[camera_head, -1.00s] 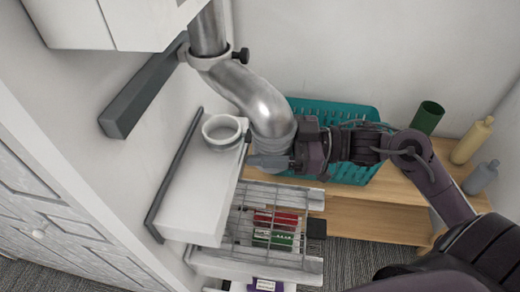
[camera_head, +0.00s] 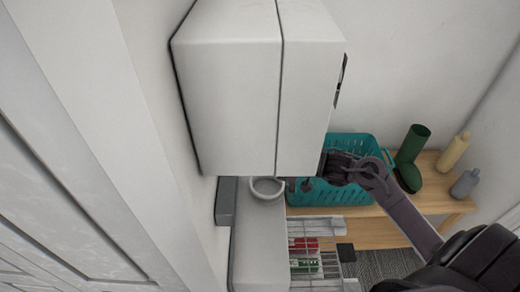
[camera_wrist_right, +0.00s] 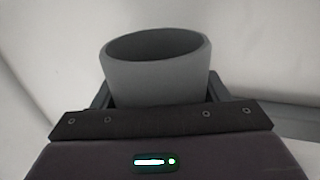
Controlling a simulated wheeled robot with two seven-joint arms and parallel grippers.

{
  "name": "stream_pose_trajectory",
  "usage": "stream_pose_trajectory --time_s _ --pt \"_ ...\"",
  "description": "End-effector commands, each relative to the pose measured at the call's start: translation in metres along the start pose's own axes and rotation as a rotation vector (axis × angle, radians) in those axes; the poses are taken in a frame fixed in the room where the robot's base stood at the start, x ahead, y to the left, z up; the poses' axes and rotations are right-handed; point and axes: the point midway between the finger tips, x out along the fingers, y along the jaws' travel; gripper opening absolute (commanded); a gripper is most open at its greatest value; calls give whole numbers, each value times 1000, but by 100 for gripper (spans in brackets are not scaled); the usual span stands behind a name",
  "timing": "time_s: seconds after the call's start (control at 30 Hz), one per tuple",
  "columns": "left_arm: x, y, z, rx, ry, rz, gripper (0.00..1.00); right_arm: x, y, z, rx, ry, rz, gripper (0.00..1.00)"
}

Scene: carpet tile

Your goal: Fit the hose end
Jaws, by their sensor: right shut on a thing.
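The grey hose end (camera_wrist_right: 155,85) is an open round cuff, held between the fingers of my right gripper (camera_wrist_right: 157,95) in the right wrist view. Its open rim faces away from the gripper's palm. In the head view, the metal hose is hidden behind the white overhead box, and my right gripper is mostly hidden there too. A white ring-shaped collar (camera_head: 267,188) sits on top of the white ledge unit (camera_head: 258,240), partly covered by the overhead box. I cannot tell how far the hose end is from the collar. My left gripper is out of view.
The white overhead box (camera_head: 255,90) fills the upper middle of the head view. A wire rack (camera_head: 315,228) holds red and green items.

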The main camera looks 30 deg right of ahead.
Motion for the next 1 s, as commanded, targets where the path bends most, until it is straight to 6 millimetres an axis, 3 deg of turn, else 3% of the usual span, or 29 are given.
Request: stream_pose_trajectory --time_s 0.37,1.0 --pt "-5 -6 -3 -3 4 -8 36 0 0 -2 0 1 -1 41" --pt "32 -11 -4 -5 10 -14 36 0 0 54 0 1 0 41"
